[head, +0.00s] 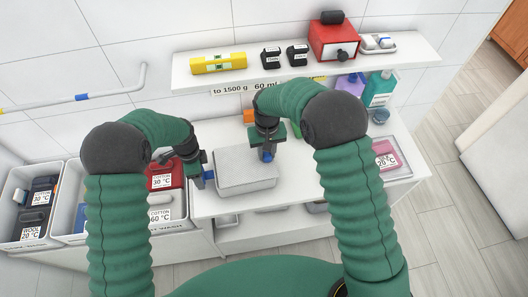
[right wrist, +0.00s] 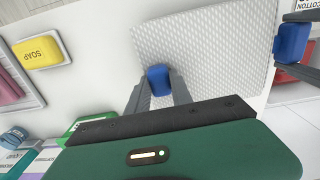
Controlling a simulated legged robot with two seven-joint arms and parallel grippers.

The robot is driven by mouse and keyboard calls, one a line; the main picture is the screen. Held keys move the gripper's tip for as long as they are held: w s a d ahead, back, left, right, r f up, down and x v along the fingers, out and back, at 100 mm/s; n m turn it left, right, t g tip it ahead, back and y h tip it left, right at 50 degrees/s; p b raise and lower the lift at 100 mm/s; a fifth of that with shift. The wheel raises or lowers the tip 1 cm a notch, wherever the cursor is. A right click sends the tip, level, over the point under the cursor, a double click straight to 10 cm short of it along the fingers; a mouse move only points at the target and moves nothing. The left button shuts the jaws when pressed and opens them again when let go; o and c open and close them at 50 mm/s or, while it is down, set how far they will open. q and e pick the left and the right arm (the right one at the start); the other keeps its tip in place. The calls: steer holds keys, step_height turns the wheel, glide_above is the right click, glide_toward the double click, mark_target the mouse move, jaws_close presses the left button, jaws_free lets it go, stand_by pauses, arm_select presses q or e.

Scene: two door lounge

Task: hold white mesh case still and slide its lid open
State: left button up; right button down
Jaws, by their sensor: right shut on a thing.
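The white mesh case (head: 240,172) sits on the white counter in the head view, and its pale woven top fills the upper middle of the right wrist view (right wrist: 205,40). Its top looks closed, with no opening visible. My right gripper (head: 267,157) is over the case's far right part, shut on a blue knob (right wrist: 158,80) at the top's edge. My left gripper (head: 207,176) is at the case's left side, its fingers on either side of a blue block (right wrist: 292,42). Whether those fingers press on it I cannot tell.
A pink thing in a tray (head: 388,158) lies right on the counter. Labelled bins (head: 165,212) stand at left. Bottles (head: 378,90) stand at the back right. Yellow soap (right wrist: 38,52) shows in the wrist view.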

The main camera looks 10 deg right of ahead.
steer(key=d, duration=1.5)
steer(key=shift+w, duration=0.4)
steer(key=c, duration=1.1)
jaws_free()
step_height(320, 180, up, 12)
steer(key=shift+f, duration=0.1)
